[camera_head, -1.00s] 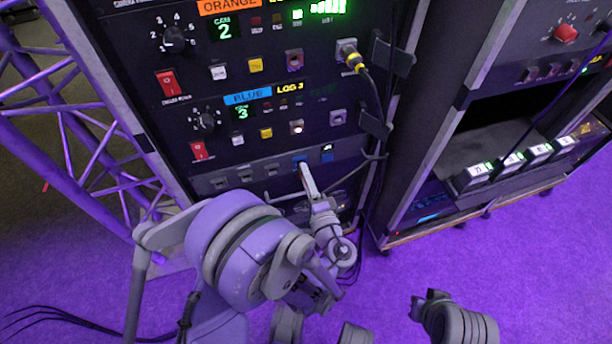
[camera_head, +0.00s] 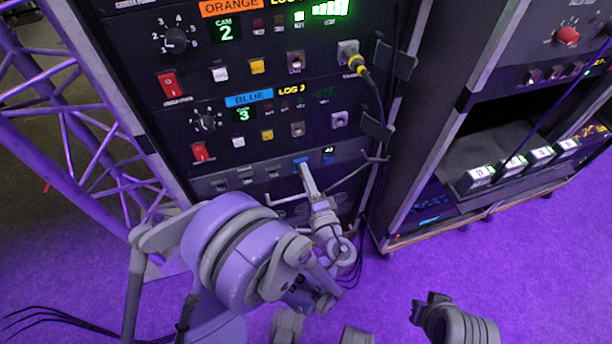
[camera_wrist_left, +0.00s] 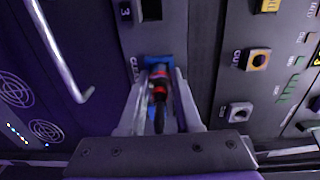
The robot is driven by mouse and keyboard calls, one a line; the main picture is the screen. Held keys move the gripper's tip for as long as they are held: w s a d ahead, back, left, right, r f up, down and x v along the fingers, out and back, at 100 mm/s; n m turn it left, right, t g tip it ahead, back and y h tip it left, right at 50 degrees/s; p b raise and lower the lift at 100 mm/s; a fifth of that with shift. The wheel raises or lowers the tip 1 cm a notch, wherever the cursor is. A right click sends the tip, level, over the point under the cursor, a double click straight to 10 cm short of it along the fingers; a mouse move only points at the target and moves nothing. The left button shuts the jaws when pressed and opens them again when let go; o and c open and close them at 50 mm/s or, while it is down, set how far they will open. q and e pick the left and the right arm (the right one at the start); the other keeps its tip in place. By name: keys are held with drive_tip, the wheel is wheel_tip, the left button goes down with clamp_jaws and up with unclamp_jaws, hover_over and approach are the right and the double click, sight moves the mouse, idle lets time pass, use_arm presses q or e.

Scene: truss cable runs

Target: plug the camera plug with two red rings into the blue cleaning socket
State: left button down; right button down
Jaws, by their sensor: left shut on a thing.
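My left gripper (camera_head: 305,172) is at the lower panel of the rack, right in front of the blue cleaning socket (camera_head: 300,161). In the left wrist view its fingers (camera_wrist_left: 159,100) are shut on the camera plug (camera_wrist_left: 159,88), a dark plug with red on it. I cannot count the rings clearly. The plug's tip is at the blue socket (camera_wrist_left: 154,61), lined up with it; how deep it sits is hidden. A dark cable runs from the plug towards my wrist. A grey part that looks like my right gripper (camera_head: 430,303) is low over the floor at the right; its jaws are unclear.
A cable with yellow rings (camera_head: 357,63) is plugged into the orange unit and hangs down the rack's right side. Metal hooks (camera_head: 374,160) stick out near the blue socket. A second rack (camera_head: 440,150) stands right; a purple truss (camera_head: 70,120) stands left.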

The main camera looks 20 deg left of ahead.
idle(0.3)
use_arm(q)
drive_tip(key=c, duration=0.5)
unclamp_jaws()
drive_tip(key=shift+b+v, duration=0.4)
drive_tip(key=shift+v, duration=2.1)
drive_tip(key=v, duration=0.4)
drive_tip(key=shift+b, duration=0.3)
